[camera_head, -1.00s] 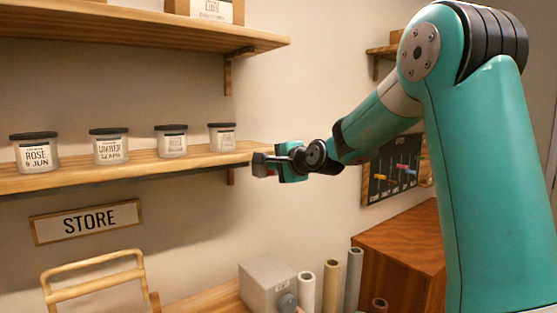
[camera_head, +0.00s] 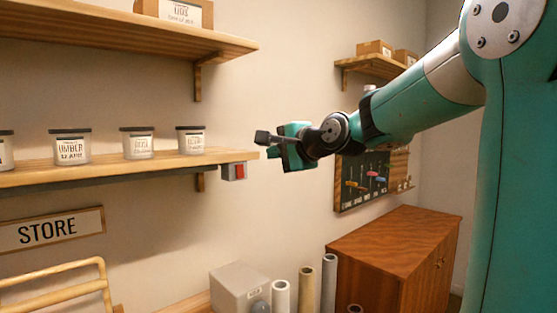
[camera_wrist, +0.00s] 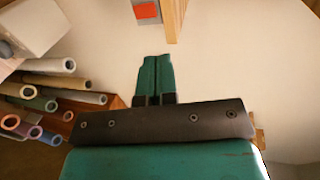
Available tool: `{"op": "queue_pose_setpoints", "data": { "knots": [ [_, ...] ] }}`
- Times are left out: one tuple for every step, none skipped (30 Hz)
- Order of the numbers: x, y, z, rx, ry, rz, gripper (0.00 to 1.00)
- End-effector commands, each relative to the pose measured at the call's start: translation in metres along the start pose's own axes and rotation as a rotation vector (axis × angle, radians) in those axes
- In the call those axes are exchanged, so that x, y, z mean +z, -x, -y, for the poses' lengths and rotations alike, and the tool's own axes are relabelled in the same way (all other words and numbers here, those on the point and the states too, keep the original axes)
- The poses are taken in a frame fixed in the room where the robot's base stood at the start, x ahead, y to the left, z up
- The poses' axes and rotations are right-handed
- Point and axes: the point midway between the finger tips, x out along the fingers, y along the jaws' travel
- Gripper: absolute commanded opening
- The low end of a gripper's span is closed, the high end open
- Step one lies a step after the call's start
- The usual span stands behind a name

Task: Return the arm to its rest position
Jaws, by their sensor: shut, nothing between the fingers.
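My gripper (camera_head: 288,158) hangs in the air just right of the end of the lower shelf, in the head view. In the wrist view its two teal fingers (camera_wrist: 155,72) are together with nothing between them. My arm reaches in from the right, bent, with the forearm sloping down to the left. The gripper is apart from the shelf and the jars.
The lower shelf (camera_head: 110,176) carries several lidded jars, including the umber jar (camera_head: 71,148). A grey box with a red face (camera_head: 234,171) is at its end. Below are a grey machine (camera_head: 238,287), upright rolls (camera_head: 305,290) and a wooden cabinet (camera_head: 385,250).

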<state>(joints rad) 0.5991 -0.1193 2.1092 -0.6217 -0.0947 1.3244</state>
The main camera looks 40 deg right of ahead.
Motion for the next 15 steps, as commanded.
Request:
{"op": "queue_pose_setpoints", "data": {
  "knots": [
    [-0.0003,0.0043,-0.0002,0.0,0.0,-0.001,0.0],
    [0.0001,0.0062,0.0004,0.0,0.0,0.0,0.0],
    [0.0005,0.008,0.0011,0.0,0.001,0.0,0.0],
    [0.0008,0.0089,0.0015,0.0,0.001,0.0,0.0],
    [0.001,0.0094,0.0018,0.001,0.001,0.001,0.0],
    [0.0013,0.0098,0.002,0.001,0.001,0.002,0.0],
    [0.0014,0.0098,0.0021,0.001,0.001,0.002,0.0],
    [0.0016,0.0098,0.0022,0.001,0.001,0.002,0.0],
    [0.0018,0.0096,0.0022,0.002,0.001,0.003,0.0],
    [0.0023,0.0094,0.0023,0.001,0.001,0.004,0.0],
    [0.0026,0.0093,0.0023,0.001,0.001,0.004,0.0],
    [0.0028,0.0092,0.0023,0.001,0.001,0.004,0.0],
    [0.0028,0.0091,0.0023,0.001,0.001,0.004,0.0],
    [0.0027,0.0091,0.0023,0.001,0.001,0.004,0.0],
    [0.0027,0.0091,0.0023,0.001,0.001,0.004,0.0]
  ]
}}
